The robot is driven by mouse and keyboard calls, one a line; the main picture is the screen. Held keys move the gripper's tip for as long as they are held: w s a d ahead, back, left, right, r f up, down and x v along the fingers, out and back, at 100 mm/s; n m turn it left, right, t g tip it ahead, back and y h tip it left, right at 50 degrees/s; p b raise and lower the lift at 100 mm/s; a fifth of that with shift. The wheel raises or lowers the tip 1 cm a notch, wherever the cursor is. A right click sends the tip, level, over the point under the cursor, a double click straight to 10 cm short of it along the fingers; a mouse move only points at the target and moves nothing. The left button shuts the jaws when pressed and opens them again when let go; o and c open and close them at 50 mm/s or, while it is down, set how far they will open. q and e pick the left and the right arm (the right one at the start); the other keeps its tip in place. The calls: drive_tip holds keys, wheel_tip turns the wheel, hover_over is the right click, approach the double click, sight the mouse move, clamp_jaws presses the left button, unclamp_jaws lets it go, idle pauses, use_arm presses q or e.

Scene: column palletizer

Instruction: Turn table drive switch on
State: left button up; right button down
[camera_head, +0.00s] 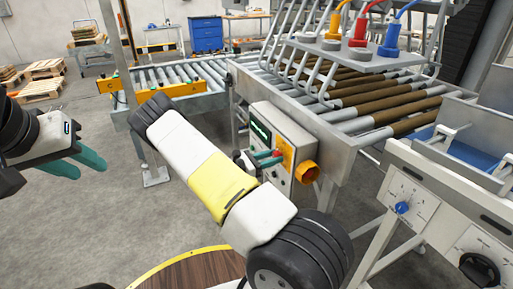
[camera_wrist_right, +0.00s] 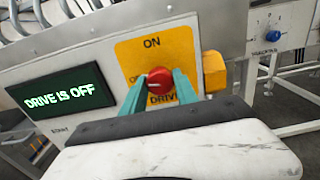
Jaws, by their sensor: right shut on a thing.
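The red drive switch (camera_wrist_right: 160,80) sits on a yellow plate (camera_wrist_right: 184,48) marked ON at the top and DRIVE below. A pale mark on the knob's left side faces lettering that is partly hidden. My right gripper (camera_wrist_right: 160,88) has its teal fingers on both sides of the knob, shut on it. In the head view my right gripper (camera_head: 270,158) reaches the front of the control box (camera_head: 270,122). My left gripper (camera_head: 92,168) is open and empty at the left, above the floor.
An orange part (camera_head: 306,172) juts from the control box's right side. The roller conveyor (camera_head: 350,95) stands behind it. Another panel with a blue knob (camera_head: 402,207) is at the right. Red, yellow and blue connectors with cables are above.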

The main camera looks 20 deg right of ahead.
drive_tip(key=m, duration=0.4)
drive_tip(key=shift+m, duration=0.3)
drive_tip(key=m, duration=0.3)
drive_tip(key=shift+m, duration=0.3)
drive_tip(key=m, duration=0.3)
drive_tip(key=shift+m, duration=2)
drive_tip(key=c, duration=0.9)
unclamp_jaws()
drive_tip(key=shift+c, duration=0.2)
